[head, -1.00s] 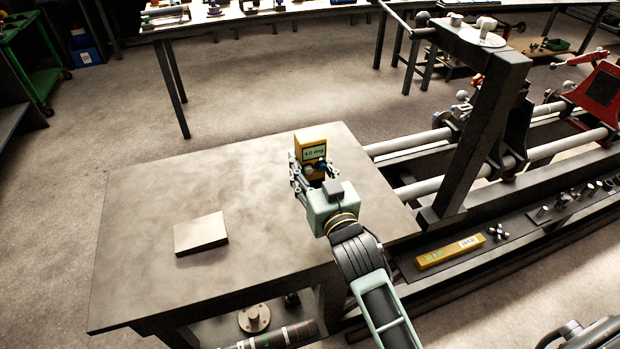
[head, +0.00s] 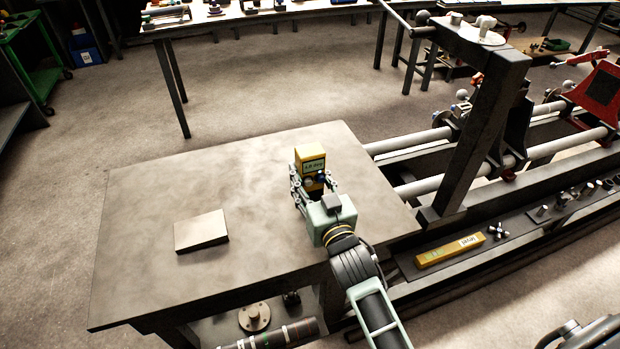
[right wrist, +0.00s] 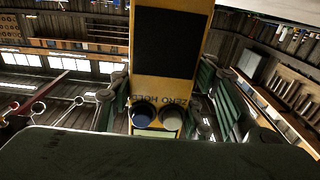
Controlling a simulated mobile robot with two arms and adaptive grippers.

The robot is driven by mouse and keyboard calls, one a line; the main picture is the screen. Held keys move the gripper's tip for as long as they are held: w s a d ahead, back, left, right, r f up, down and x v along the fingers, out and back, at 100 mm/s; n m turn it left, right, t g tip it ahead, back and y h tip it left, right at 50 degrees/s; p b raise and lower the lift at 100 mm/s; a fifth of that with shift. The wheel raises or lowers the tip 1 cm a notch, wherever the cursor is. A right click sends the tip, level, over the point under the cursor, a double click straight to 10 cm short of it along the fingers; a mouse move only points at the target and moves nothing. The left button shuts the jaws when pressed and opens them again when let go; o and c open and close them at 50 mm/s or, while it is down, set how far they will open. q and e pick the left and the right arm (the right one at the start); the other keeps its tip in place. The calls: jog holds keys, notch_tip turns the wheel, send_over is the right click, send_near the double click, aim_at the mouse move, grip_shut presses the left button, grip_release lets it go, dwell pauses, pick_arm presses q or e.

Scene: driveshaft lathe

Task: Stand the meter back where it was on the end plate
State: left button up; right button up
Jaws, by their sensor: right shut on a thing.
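The meter (head: 309,159) is a yellow box with a dark panel and a lit display showing a reading in degrees, its digits too small to read surely. My right gripper (head: 314,182) is shut on it from the near side and holds it roughly upright over the right part of the grey plate (head: 150,270). Whether its base touches the plate is hidden by the gripper. In the right wrist view the meter (right wrist: 168,85) fills the middle between the green fingers, with a blue and a pale button and upside-down "ZERO HOLD" lettering. My left gripper is not in view.
A pale flat block (head: 201,232) lies on the plate's left part. A dark upright post (head: 478,140) and rails stand right of the plate. A yellow level (head: 450,250) lies on the lower ledge. The plate's middle and far left are clear.

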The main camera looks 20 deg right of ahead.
jog(key=shift+s+f, duration=0.1)
jog(key=shift+f, duration=0.55)
jog(key=o, duration=1.6)
jog(key=shift+s+f, duration=0.1)
jog(key=shift+f, duration=0.15)
jog(key=shift+r, duration=0.3)
jog(key=shift+w+r+p, duration=0.2)
jog(key=shift+r+p, duration=0.3)
jog(key=shift+s+f+b, duration=0.4)
jog(key=shift+s+f, duration=0.1)
jog(key=shift+s, duration=0.2)
jog(key=s, duration=0.6)
jog(key=s+r+b, duration=0.1)
jog(key=s, duration=0.2)
jog(key=shift+d, duration=0.15)
jog(key=shift+s+r, duration=0.15)
jog(key=shift+s, duration=0.6)
